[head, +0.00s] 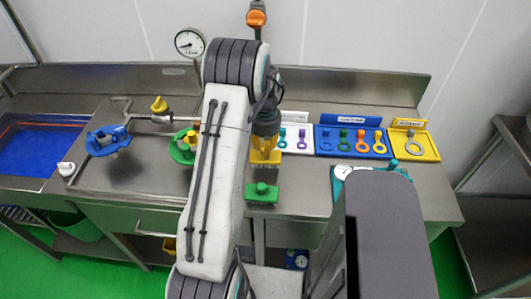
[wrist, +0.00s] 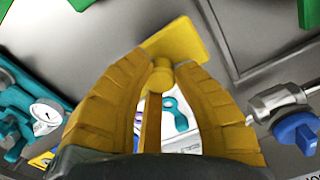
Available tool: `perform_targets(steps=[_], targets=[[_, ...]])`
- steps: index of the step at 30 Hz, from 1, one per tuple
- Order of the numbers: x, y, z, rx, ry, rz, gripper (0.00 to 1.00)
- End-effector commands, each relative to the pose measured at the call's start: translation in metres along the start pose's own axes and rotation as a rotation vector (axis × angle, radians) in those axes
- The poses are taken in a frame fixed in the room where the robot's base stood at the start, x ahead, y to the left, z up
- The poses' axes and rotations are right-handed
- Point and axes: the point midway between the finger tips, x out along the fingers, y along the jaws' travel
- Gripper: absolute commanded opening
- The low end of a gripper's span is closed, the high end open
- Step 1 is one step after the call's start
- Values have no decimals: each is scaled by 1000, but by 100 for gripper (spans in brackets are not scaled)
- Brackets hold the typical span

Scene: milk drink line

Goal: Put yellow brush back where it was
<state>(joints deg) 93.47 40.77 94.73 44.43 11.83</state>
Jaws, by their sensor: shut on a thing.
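My gripper (head: 265,143) has yellow fingers and hangs above the front part of the steel counter (head: 310,195). In the wrist view the gripper (wrist: 160,85) is shut on the yellow brush (wrist: 180,42). Its knob-like handle lies between the fingertips, and its flat rectangular yellow head shows beyond them. In the head view the brush (head: 264,157) is small and partly merges with the yellow fingers. A green brush (head: 262,190) with a round knob sits just in front of and below it, near the counter's front edge.
White, blue (head: 352,151) and yellow (head: 430,151) trays with coloured ring tools stand along the back right. A teal gauge unit (head: 345,172) is at right. A blue handwheel (head: 107,140) and a green one (head: 182,152) are at left, near a pipe and the blue sink (head: 40,150).

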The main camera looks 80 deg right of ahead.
Motion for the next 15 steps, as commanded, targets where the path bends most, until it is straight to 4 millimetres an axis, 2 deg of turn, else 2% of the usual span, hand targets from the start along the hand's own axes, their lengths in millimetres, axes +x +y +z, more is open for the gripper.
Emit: perform_targets(steps=[6, 15], targets=[[23, 0, 1, 0, -3, 1, 0], [29, 0, 0, 0, -1, 0, 0]])
